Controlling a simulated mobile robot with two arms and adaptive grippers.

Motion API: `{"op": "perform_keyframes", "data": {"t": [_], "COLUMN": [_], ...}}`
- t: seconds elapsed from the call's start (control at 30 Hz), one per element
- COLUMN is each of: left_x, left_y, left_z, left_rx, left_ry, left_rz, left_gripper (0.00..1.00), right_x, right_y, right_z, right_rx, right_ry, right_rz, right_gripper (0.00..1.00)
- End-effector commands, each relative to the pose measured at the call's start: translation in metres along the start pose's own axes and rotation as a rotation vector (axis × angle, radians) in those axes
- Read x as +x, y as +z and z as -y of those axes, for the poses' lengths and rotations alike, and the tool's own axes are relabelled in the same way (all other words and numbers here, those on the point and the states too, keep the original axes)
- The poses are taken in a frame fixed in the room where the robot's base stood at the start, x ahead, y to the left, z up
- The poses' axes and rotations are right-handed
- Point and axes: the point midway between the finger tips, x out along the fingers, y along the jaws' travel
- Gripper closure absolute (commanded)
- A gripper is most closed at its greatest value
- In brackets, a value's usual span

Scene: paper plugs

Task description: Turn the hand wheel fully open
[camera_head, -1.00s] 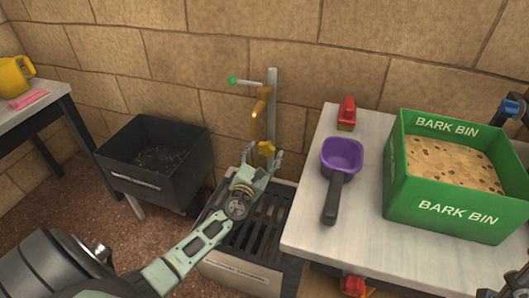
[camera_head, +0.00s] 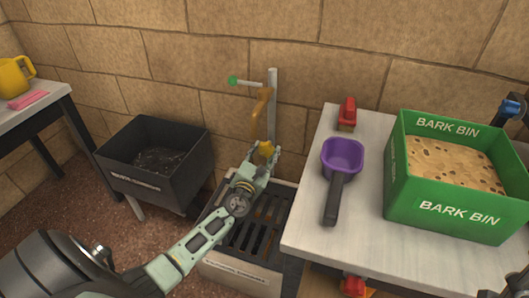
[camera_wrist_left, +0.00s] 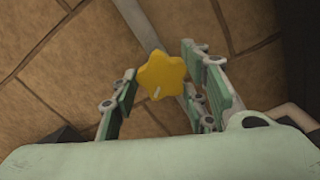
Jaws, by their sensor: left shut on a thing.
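The hand wheel (camera_head: 265,148) is a small yellow, star-shaped knob low on a grey upright post (camera_head: 272,105) by the brick wall. In the left wrist view the wheel (camera_wrist_left: 161,75) shows face-on with a small pale mark near its middle. My left gripper (camera_head: 263,156) is shut on the wheel, with a finger on each side of it. In the left wrist view the two fingers (camera_wrist_left: 158,82) flank the wheel, and small gaps seem to show there. My right gripper is not in view.
An orange spout (camera_head: 262,103) and a green-tipped lever (camera_head: 233,80) sit above the wheel. A slatted drain box (camera_head: 240,275) stands below. A dark bin (camera_head: 130,178) is at left. The pale table (camera_head: 300,235) at right carries a purple scoop (camera_head: 342,155) and a green bark bin (camera_head: 440,212).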

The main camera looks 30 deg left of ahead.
Motion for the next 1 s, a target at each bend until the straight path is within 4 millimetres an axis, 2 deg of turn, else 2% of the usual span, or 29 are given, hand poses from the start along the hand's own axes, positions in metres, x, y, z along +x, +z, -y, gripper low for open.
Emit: {"op": "perform_keyframes", "data": {"t": [0.1,0.37,0.47,0.77,1.0], "left_x": [-0.001,-0.001,-0.001,-0.001,-0.001], "left_y": [0.0,-0.001,-0.002,-0.003,0.0], "left_z": [0.003,0.005,0.006,0.008,0.007], "left_rx": [-0.001,-0.008,-0.074,-0.523,-1.319], "left_ry": [-0.007,-0.009,-0.01,-0.013,-0.012], "left_rz": [0.0,0.0,0.0,0.0,-0.002], "left_gripper": [0.86,0.86,0.86,0.86,0.86], "right_x": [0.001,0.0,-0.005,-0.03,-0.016], "right_y": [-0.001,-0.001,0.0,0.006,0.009], "right_z": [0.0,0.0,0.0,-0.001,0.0], "right_rx": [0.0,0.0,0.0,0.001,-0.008], "right_ry": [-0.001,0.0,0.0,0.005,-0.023], "right_rz": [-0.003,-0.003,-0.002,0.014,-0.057], "right_gripper": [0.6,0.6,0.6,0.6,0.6]}}
